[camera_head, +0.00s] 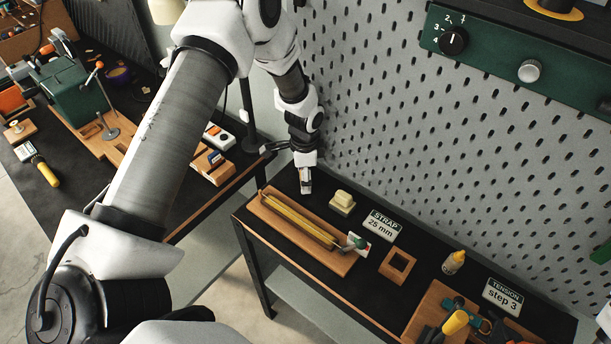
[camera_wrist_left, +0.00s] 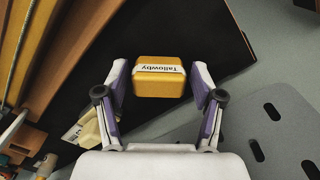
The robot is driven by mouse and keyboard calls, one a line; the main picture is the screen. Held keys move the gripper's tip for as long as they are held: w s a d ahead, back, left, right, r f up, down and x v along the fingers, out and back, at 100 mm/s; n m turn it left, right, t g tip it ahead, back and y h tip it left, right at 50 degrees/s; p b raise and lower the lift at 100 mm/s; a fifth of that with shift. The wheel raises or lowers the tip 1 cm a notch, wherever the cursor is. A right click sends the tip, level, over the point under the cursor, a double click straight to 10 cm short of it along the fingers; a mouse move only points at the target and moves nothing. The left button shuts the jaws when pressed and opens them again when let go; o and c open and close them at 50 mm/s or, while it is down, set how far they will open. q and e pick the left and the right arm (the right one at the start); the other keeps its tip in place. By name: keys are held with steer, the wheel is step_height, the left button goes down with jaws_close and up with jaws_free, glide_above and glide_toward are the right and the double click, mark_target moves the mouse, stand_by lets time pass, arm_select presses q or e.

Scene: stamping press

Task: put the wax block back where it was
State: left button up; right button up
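My left gripper (camera_head: 306,183) points down over the back left part of the black bench. In the left wrist view it is open (camera_wrist_left: 158,85), with purple pads on both fingers. A yellow block with a white band reading "Tallowby" (camera_wrist_left: 158,88) lies between the fingers, with a small gap at each side. I cannot make this block out in the head view, where the gripper covers that area. A pale yellow block (camera_head: 344,197) sits just right of the gripper; it also shows at the lower left of the wrist view (camera_wrist_left: 90,130). My right gripper is not in view.
A wooden tray with yellow rods (camera_head: 268,216) lies left of and in front of the gripper. Signs "STRAP 25 mm" (camera_head: 381,224) and "TENSION step 3" (camera_head: 502,296), a square wooden frame (camera_head: 386,269) and a small bottle (camera_head: 454,262) stand rightward. A perforated panel (camera_head: 420,130) rises behind.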

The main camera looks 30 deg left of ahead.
arm_select(q)
steer(key=shift+d+r, duration=0.1)
steer(key=shift+d, duration=0.05)
steer(key=shift+r, duration=0.2)
step_height(320, 180, up, 7)
steer(key=p, duration=0.6)
steer(key=shift+r, duration=0.2)
steer(key=shift+s+r, duration=0.1)
steer(key=shift+f, duration=0.2)
